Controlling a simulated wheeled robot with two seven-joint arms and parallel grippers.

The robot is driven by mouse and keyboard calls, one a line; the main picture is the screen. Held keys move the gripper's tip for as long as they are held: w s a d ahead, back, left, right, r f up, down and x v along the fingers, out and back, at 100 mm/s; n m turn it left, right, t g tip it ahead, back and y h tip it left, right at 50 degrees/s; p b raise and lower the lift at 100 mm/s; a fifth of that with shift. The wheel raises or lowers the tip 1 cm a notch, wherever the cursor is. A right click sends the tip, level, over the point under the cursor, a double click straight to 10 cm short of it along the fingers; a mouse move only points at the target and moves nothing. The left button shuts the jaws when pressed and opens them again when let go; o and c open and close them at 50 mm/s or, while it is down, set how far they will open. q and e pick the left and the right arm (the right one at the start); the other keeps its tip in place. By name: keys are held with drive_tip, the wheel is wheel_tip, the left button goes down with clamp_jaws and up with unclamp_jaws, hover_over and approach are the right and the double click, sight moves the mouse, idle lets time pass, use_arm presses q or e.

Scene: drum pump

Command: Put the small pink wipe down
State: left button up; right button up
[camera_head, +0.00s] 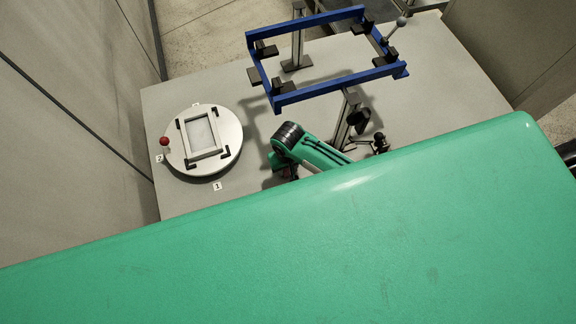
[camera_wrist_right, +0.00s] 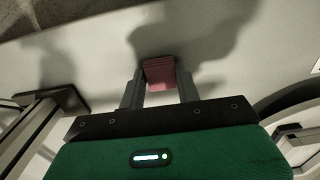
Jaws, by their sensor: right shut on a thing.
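The small pink wipe (camera_wrist_right: 160,72) shows in the right wrist view as a folded, layered pink block. My right gripper (camera_wrist_right: 160,84) is shut on it, with one dark finger on each side. The pale grey table top (camera_wrist_right: 95,55) lies beyond the wipe; I cannot tell whether the wipe touches it. In the head view my green right arm reaches over the table between the round plate and the blue frame, and the wipe is hidden there. My left gripper is in neither view.
A round plate (camera_head: 230,137) with a rectangular frame (camera_head: 201,134) stands left on the table, beside a red ball knob (camera_head: 164,141). A blue raised frame (camera_head: 340,88) on posts stands right of it. Number labels lie near the plate. Bare table (camera_head: 160,100) shows at the far left.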

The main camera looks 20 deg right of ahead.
drive_tip(key=o, duration=1)
drive_tip(key=shift+f, duration=0.15)
drive_tip(key=shift+r+b, duration=1.35)
drive_tip(key=shift+r, duration=4.85)
